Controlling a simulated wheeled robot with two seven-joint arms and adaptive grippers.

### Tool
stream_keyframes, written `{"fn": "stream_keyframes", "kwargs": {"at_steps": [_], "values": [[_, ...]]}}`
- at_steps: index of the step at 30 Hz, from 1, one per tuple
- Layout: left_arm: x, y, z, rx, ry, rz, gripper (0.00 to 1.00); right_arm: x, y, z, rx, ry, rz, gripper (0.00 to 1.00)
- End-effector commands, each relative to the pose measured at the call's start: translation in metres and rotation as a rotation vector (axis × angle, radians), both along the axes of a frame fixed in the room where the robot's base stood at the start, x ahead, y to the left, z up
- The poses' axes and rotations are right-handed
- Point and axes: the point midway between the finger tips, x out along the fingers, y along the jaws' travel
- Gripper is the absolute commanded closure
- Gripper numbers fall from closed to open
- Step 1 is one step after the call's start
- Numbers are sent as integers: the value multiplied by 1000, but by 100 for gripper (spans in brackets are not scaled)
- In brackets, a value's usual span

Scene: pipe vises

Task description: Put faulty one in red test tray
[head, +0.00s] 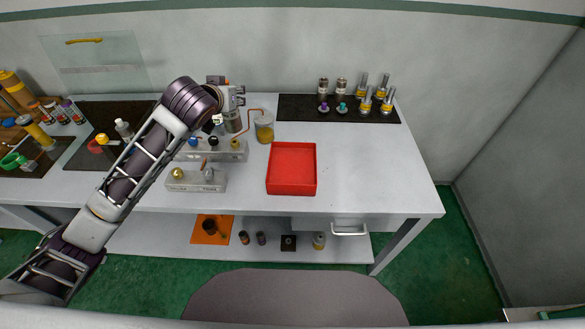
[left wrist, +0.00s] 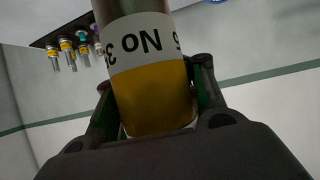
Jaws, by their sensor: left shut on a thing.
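The red test tray (head: 292,190) lies empty on the bench, right of centre. My left gripper (head: 232,97) is above the bench, behind and left of the tray. In the left wrist view its fingers (left wrist: 155,85) are shut around a cylinder (left wrist: 155,95) with a yellow-amber end, a white band with dark lettering and a grey part. In the head view the held cylinder is hard to tell from the grey apparatus below the gripper. My right gripper is not in view.
A jar with yellow contents (head: 264,133) stands beside the gripper, joined to a copper tube. Grey vise blocks (head: 195,187) stand left of the tray. A dark mat (head: 300,113) at the back right holds several cylinders. The bench right of the tray is clear.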

Motion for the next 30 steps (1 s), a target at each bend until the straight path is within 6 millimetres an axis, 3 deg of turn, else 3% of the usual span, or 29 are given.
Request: {"fn": "stream_keyframes", "kwargs": {"at_steps": [12, 30], "values": [[12, -19, 38, 1, -7, -43, 100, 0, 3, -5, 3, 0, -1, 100], [29, -55, 75, 4, -6, -130, 100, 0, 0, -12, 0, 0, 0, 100]]}}
